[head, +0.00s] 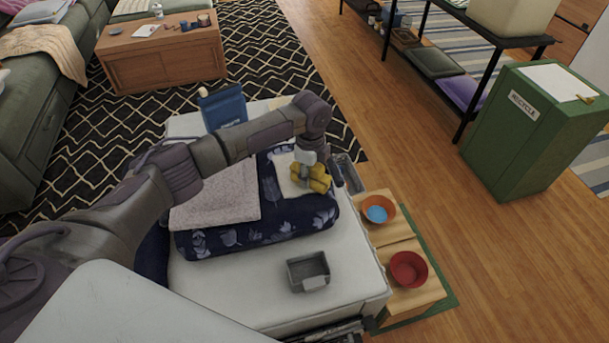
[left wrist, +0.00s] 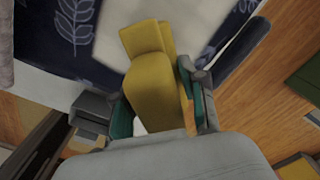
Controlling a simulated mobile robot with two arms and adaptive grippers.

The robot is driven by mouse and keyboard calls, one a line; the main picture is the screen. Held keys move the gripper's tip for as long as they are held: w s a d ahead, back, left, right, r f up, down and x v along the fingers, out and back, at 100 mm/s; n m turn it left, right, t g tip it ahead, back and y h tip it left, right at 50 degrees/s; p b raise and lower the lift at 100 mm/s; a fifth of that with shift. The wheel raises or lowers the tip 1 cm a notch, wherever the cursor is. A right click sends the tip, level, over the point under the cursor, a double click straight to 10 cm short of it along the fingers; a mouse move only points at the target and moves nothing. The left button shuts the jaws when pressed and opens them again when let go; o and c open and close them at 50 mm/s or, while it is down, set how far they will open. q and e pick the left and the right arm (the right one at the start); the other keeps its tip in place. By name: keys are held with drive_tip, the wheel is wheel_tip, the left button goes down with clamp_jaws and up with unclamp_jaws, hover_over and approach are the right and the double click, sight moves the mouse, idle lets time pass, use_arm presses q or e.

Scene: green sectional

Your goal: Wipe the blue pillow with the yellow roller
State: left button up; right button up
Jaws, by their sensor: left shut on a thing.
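The blue pillow (head: 255,238), dark with a pale leaf print, lies on a white-topped surface (head: 200,290). It also shows at the top left of the left wrist view (left wrist: 45,35). My left gripper (head: 321,172) is over the pillow's right end, shut on the yellow roller (head: 312,181). In the left wrist view the yellow roller (left wrist: 155,85) sits between the teal-padded fingers. I cannot tell whether the roller touches the pillow or the pale cloth there. My right gripper is not in view.
A pinkish cloth (head: 215,192) and a pale cloth (head: 286,178) lie on the pillow. A grey tray (head: 308,272) sits in front. A blue bag (head: 225,108) stands behind. Orange (head: 379,208) and red (head: 408,268) bowls stand right. The front-left surface is clear.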

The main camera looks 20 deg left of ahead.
sight(294, 171)
use_arm(q)
drive_tip(key=shift+w+d+b, duration=0.3)
drive_tip(key=shift+w+d, duration=0.2)
drive_tip(key=shift+d, duration=0.2)
drive_tip(key=shift+w+d+b, duration=0.25)
drive_tip(key=shift+w+d, duration=0.25)
drive_tip(key=shift+d, duration=0.2)
drive_tip(key=shift+w+a+f+b, duration=0.15)
drive_tip(key=shift+w+a+b, duration=0.45)
drive_tip(key=shift+w+b, duration=0.2)
drive_tip(key=shift+s+a+r+p, duration=0.25)
drive_tip(key=shift+s+a+p, duration=0.2)
drive_tip(key=shift+p, duration=0.55)
drive_tip(key=shift+s+a+p, duration=0.55)
drive_tip(key=shift+a+p, duration=0.35)
drive_tip(key=shift+p, duration=0.2)
drive_tip(key=shift+s+a+f, duration=0.1)
drive_tip(key=shift+s+a, duration=0.1)
drive_tip(key=shift+a, duration=0.1)
drive_tip(key=shift+s+a+p, duration=0.5)
drive_tip(key=shift+a+p, duration=0.1)
drive_tip(key=shift+p, duration=0.6)
drive_tip(key=shift+s+a+p, duration=0.45)
drive_tip(key=shift+a+p, duration=0.2)
drive_tip(key=shift+s+a, duration=0.25)
drive_tip(key=shift+a, duration=0.1)
